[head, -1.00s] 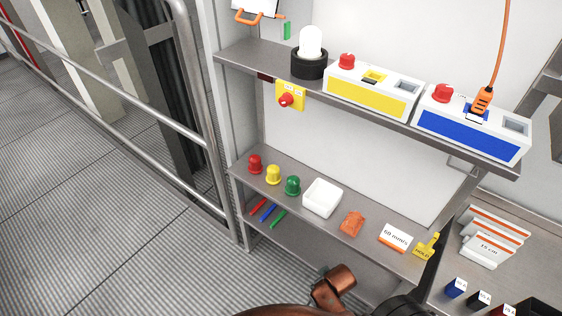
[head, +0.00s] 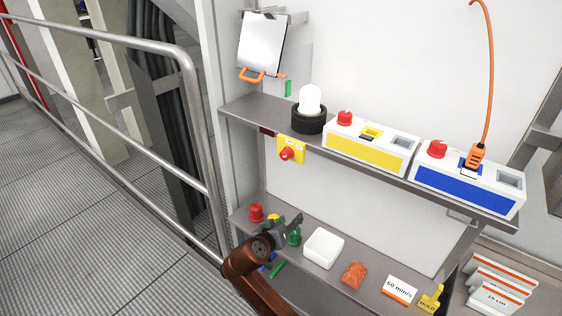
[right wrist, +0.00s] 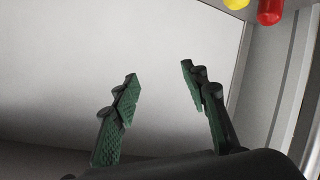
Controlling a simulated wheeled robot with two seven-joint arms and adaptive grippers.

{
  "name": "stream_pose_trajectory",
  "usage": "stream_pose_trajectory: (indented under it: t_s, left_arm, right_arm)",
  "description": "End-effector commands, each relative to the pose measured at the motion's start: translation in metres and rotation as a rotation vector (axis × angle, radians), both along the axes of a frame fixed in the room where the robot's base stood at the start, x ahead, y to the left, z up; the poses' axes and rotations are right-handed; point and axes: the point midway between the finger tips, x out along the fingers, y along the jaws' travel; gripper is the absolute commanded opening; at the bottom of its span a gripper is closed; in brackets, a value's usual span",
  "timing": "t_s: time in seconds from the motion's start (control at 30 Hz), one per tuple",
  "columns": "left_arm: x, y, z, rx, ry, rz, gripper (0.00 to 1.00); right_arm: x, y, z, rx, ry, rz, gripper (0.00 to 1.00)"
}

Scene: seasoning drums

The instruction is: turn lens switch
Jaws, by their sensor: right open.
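A yellow switch plate (head: 291,149) with a red knob (head: 286,154) hangs at the front edge of the upper shelf, below the white lamp (head: 310,98) with its black base. My right gripper (head: 297,221) is open and empty over the left part of the lower shelf, below the switch and apart from it. In the right wrist view its two green-padded fingers (right wrist: 158,88) stand apart with nothing between them. The switch does not show in that view. A red lens (head: 256,212) stands left of my gripper; a yellow lens and a green lens (head: 295,237) are partly hidden by it. My left gripper is out of view.
A yellow-fronted box (head: 366,150) and a blue-fronted box (head: 461,188) with red buttons stand on the upper shelf (head: 262,110). A white tray (head: 323,248) and an orange packet (head: 355,275) lie on the lower shelf. A metal railing (head: 190,120) runs on the left.

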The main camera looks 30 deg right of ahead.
Motion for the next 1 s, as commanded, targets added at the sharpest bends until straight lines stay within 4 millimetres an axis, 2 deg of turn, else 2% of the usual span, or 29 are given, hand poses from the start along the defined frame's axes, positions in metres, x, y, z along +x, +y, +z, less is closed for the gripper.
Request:
stream_pose_trajectory:
  t_s: [0.03,0.1,0.2,0.33,0.4,0.53,0.83,1.0]
  left_arm:
    - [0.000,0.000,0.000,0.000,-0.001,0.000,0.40]
    - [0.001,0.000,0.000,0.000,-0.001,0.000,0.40]
    - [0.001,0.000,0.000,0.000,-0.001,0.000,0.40]
    - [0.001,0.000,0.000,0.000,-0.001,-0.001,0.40]
    - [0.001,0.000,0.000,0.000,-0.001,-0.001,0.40]
    - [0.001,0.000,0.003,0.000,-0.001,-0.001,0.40]
    - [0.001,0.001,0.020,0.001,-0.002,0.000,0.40]
    - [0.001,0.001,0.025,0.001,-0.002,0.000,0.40]
  right_arm:
    - [0.016,0.012,0.042,-0.045,-0.077,-0.035,0.41]
    - [0.026,0.025,0.092,-0.102,-0.174,-0.088,0.41]
    - [0.031,0.043,0.151,-0.166,-0.295,-0.152,0.41]
    - [0.030,0.061,0.202,-0.220,-0.405,-0.205,0.41]
    - [0.028,0.066,0.216,-0.236,-0.437,-0.221,0.41]
    - [0.029,0.063,0.226,-0.248,-0.459,-0.234,0.41]
    - [0.046,0.021,0.227,-0.249,-0.457,-0.234,0.41]
    - [0.054,0.004,0.226,-0.248,-0.456,-0.232,0.41]
